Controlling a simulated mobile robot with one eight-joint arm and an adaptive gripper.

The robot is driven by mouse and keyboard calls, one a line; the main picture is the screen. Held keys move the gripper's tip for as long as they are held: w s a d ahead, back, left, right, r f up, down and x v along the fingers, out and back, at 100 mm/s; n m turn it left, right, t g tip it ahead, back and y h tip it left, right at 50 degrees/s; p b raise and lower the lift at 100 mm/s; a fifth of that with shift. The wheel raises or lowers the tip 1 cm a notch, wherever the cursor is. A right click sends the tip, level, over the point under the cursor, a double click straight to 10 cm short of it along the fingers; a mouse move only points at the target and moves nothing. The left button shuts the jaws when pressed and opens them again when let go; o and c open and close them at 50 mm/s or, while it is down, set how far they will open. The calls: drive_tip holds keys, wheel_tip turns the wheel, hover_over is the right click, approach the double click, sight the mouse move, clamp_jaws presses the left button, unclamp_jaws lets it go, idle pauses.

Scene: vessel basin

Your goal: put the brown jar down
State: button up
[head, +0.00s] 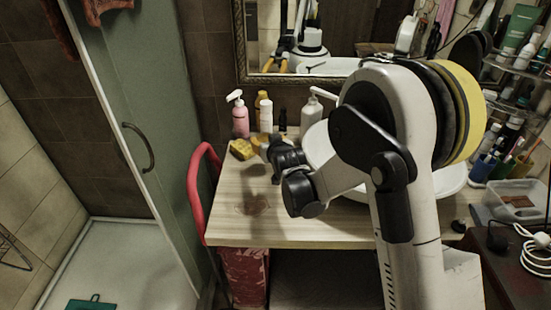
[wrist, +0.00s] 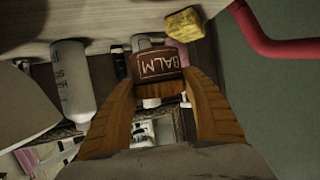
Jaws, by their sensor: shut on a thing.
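The brown jar (wrist: 158,64), lettered BALM, sits between the two orange-brown fingers of my gripper (wrist: 158,82) in the wrist view. The fingers are shut on its sides. In the head view my gripper (head: 264,146) is over the back left part of the wooden counter (head: 235,217), beside a yellow sponge (head: 241,149). My wrist hides most of it there, and I cannot make out the jar in that view. I cannot tell whether the jar's base touches the counter.
A pink pump bottle (head: 240,119), a white bottle (head: 266,116) and a white pump bottle (head: 311,111) stand along the back. The white basin (head: 318,146) is to the right. A red rail (head: 194,193) borders the counter's left side. The front left counter is clear.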

wheel_tip(320, 180, down, 7)
drive_tip(key=shift+f+b, duration=0.2)
drive_tip(key=shift+b, duration=1)
drive_tip(key=shift+f, duration=0.2)
drive_tip(key=o, duration=1.3)
drive_tip(key=shift+r, duration=0.15)
drive_tip(key=shift+s+r, duration=0.1)
drive_tip(key=shift+r, duration=0.1)
drive_tip(key=p+v, duration=0.3)
drive_tip(key=v, duration=0.8)
drive_tip(key=shift+s+d+r, duration=0.1)
drive_tip(key=shift+s, duration=0.25)
